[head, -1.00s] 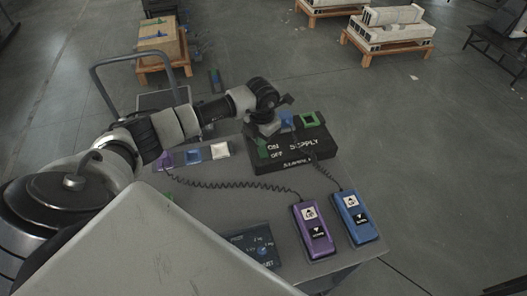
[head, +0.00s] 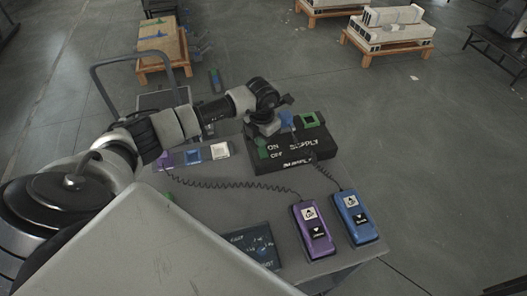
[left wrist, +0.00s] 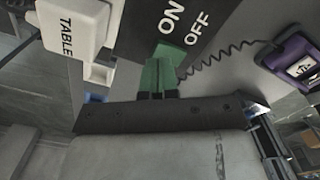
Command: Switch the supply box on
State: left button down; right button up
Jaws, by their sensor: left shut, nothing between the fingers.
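The supply box (head: 290,160) is a black box at the back of the tabletop, lettered ON, OFF and SUPPLY. In the left wrist view its dark top (left wrist: 190,12) shows ON and OFF beside a green switch piece (left wrist: 172,52). My left gripper (head: 262,139) is over the box's left end, by the lettering. In the left wrist view its fingers (left wrist: 158,82) are shut together and empty, with their tips at the green piece. I cannot tell whether they touch it or which way the switch is set. My right gripper is not in view.
A purple handset (head: 314,231) and a blue handset (head: 355,217) lie at the front right, with coiled cords. A strip with coloured squares (head: 194,156) lies left of the box. A white block marked TABLE (left wrist: 75,25) is near the fingers. Another dark panel (head: 253,246) is in front.

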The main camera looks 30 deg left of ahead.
aim_at(262, 149)
pick_arm(q)
jog(key=shift+f+b, duration=1.05)
jog(key=shift+f, duration=0.2)
dwell(0.9)
jog(key=shift+r, duration=0.1)
jog(key=shift+r+p, duration=2.4)
jog(key=shift+r, duration=1.05)
